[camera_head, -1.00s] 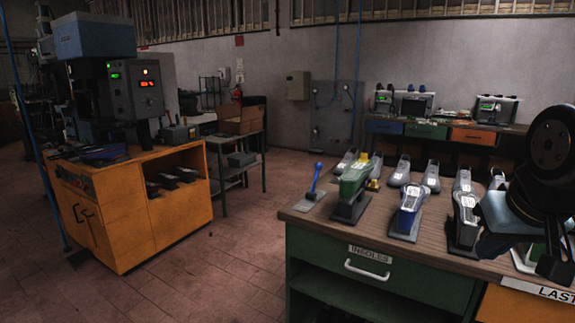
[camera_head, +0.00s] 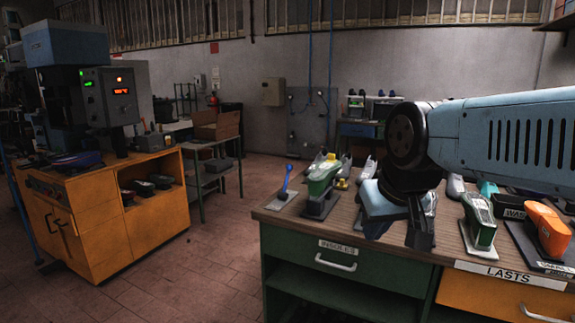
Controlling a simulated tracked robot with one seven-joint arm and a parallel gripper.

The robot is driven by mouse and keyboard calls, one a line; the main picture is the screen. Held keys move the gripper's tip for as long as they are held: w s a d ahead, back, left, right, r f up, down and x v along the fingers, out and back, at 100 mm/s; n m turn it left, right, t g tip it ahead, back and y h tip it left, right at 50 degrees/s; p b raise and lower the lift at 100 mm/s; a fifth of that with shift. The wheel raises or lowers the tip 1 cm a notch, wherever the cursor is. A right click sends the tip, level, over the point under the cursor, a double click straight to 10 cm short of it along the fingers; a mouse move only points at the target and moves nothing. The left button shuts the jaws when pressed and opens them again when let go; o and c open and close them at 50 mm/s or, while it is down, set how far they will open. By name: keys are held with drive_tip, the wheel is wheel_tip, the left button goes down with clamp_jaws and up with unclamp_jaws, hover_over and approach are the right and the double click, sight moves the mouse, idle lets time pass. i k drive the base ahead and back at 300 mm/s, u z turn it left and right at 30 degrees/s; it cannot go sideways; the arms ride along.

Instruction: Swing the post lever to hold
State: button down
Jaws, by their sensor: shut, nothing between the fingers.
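A small lever with a blue knob (camera_head: 286,179) stands tilted on a grey base plate (camera_head: 281,201) at the bench's left end; I take it to be the post lever. Its knob leans up and to the right. My gripper (camera_head: 420,243) hangs at the end of my blue arm, pointing down over the bench's front edge. It is shut and empty, well to the right of the lever and apart from it. A green last (camera_head: 322,178) on a dark stand is between them. My gripper and wrist hide part of the bench top behind them.
The bench has a green insoles drawer (camera_head: 322,266) and an orange lasts drawer (camera_head: 505,299). A green-and-white last (camera_head: 479,221) and an orange item (camera_head: 547,229) stand to the right. An orange cabinet (camera_head: 100,220) with a machine stands left, with clear floor between.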

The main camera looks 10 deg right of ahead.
sight(289, 167)
drive_tip(key=z, duration=0.05)
drive_tip(key=i, duration=1)
drive_tip(key=u, duration=0.05)
